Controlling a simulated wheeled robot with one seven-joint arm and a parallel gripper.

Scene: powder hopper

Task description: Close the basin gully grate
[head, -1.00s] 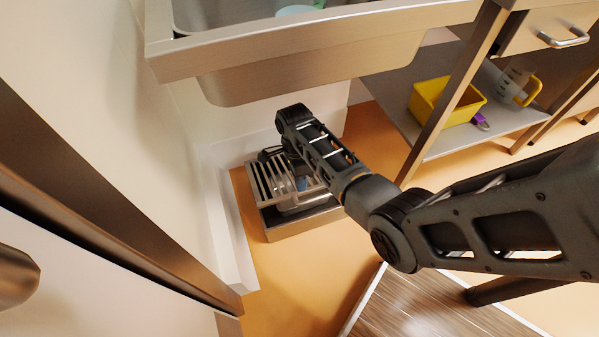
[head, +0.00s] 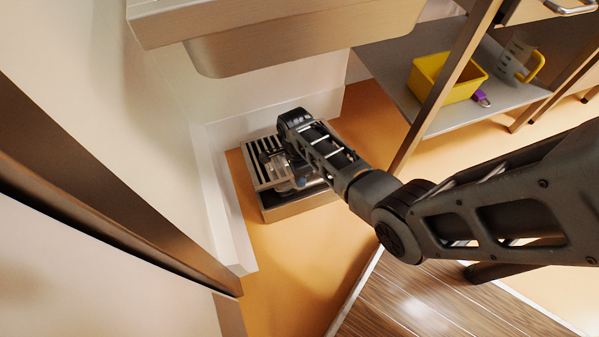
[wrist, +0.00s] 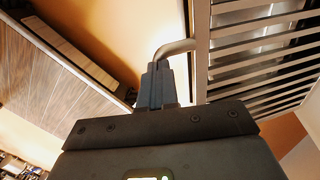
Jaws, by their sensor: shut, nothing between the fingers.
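The slatted metal grate (head: 259,175) lies over the box-shaped gully (head: 300,207) on the floor beneath the basin. A dark gap shows between the grate and the gully's front wall, so the grate looks slightly raised there. My gripper (head: 268,155) is over the grate, partly hidden by my arm. In the wrist view the slats of the grate (wrist: 262,48) fill the right side, and a bent metal handle (wrist: 181,46) joins its frame. My gripper's fingers (wrist: 158,72) are shut and empty, right at the handle; whether they touch it I cannot tell.
The basin (head: 300,45) overhangs the gully. A wall and white skirting (head: 228,215) stand close on the left. A shelf (head: 400,85) with a yellow tub (head: 440,80) and a jug (head: 515,60) is at the right. Orange floor in front is clear.

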